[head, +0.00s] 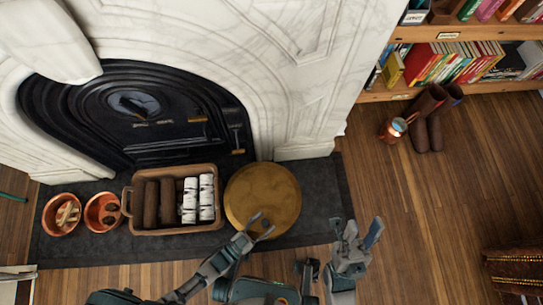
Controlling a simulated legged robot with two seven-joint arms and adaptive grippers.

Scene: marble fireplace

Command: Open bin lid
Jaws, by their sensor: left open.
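The bin shows from above as a round golden-brown lid (262,192) on the dark hearth slab, right of the log basket. The lid appears to lie flat and closed. The bin's body is hidden beneath it.
A brown basket (136,231) of dark and white logs stands left of the bin. Two copper pots (62,214) are further left. The marble fireplace (290,70) rises behind. Boots (428,120) and a copper jug (392,130) stand by the bookshelf. The right floor is mostly clear.

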